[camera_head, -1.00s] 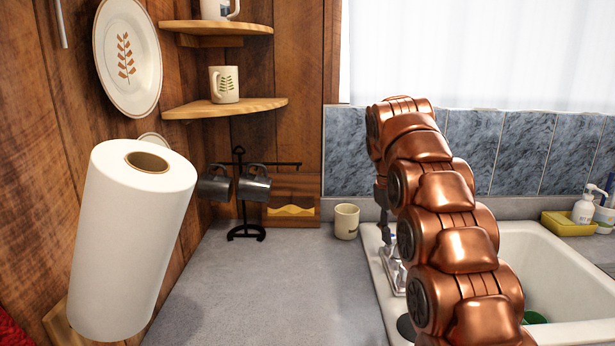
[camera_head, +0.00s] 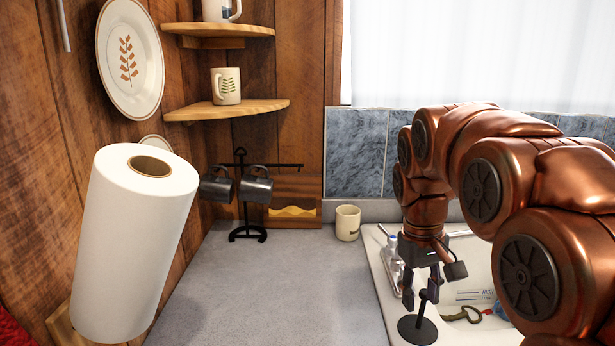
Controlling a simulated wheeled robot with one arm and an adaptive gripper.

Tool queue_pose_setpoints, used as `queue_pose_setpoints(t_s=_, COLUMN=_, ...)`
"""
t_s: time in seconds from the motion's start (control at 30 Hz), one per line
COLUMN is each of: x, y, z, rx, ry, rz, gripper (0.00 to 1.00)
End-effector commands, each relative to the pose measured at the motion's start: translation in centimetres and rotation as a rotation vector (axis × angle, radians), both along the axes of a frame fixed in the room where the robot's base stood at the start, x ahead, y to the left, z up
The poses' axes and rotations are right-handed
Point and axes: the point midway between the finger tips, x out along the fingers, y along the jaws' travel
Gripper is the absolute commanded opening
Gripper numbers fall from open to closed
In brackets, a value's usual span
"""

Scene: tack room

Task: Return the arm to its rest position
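My copper arm (camera_head: 535,190) reaches in from the right and bends down near the left rim of the sink. My gripper (camera_head: 421,292) points down, its dark fingers apart. A dark round disc with a thin upright rod (camera_head: 416,330) stands just below it. The rod's top shows near the fingertips. I cannot tell whether it touches them.
The white sink (camera_head: 385,287) is partly hidden by my arm; a white label and an olive curved item (camera_head: 462,315) show there. A cream cup (camera_head: 347,223), black mug stand (camera_head: 247,233) and paper roll (camera_head: 132,245) stand left. The grey counter (camera_head: 270,290) is mostly clear.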

Motion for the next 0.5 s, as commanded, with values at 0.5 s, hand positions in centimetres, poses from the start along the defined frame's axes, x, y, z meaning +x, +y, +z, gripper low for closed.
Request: queue_pose_setpoints(t_s=0.5, x=-15.8, y=1.0, z=-5.6, rx=0.056, ry=0.059, rz=-0.118, gripper=0.39)
